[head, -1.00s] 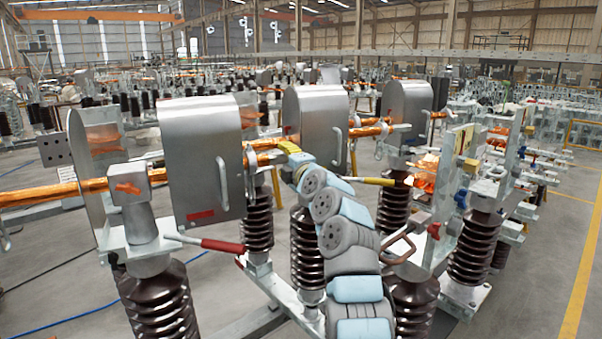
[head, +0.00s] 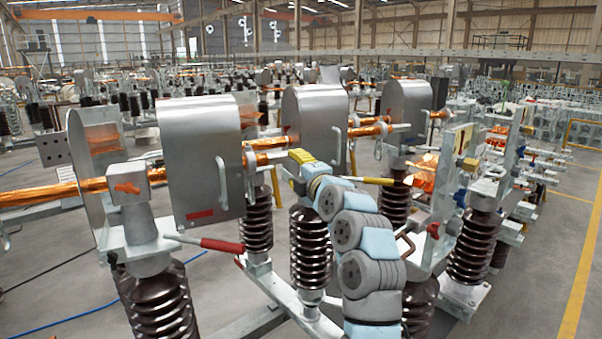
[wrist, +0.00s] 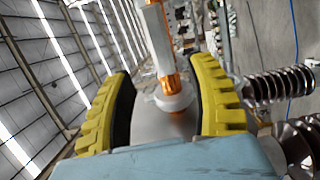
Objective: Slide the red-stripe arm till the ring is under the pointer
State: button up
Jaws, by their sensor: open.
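A copper-coloured bar (head: 268,143) runs between the metal hoods at mid-picture, and a pale ring (head: 249,160) sits on it beside the left hood. A red label (head: 200,215) marks that hood; I cannot tell which arm carries the red stripe. My gripper (head: 296,168), with yellow fingers, is just right of the ring and below the bar. In the wrist view the two yellow fingers (wrist: 165,105) stand apart. Between them show a grey-white ring (wrist: 175,97) and a copper rod (wrist: 169,66); I cannot tell whether they touch. I cannot make out a pointer.
Brown ribbed insulators (head: 311,245) stand below the hoods on a pale metal beam. A red-ended lever (head: 222,245) sticks out at the left and a yellow-ended lever (head: 378,181) at the right. Another switch frame (head: 470,190) stands right. The floor at far right is clear.

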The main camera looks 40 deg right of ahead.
jog(key=shift+v, duration=1.3)
